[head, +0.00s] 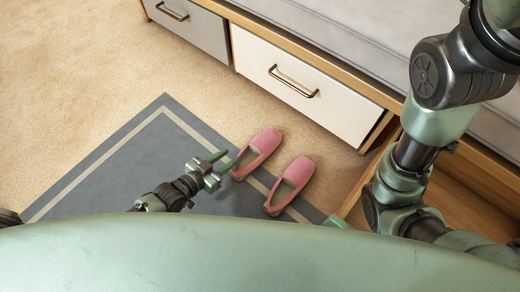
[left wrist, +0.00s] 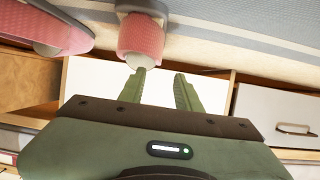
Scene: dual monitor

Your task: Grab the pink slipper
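Two pink slippers lie side by side at the edge of the blue-grey rug in the head view, a left one (head: 262,143) and a right one (head: 297,174). My left gripper (head: 229,157) is open and empty, just left of the left slipper's heel end. In the left wrist view, the gripper's green fingers (left wrist: 164,82) are apart. One slipper (left wrist: 141,36) is just beyond the left-hand fingertip in that view; I cannot tell whether they touch. The other slipper (left wrist: 60,32) is at the upper left.
The blue-grey rug (head: 110,172) with a pale stripe lies under my left gripper. A wooden bench with a white drawer (head: 300,90) and a grey drawer (head: 190,24) runs behind the slippers. The beige carpet (head: 70,70) at the left is clear.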

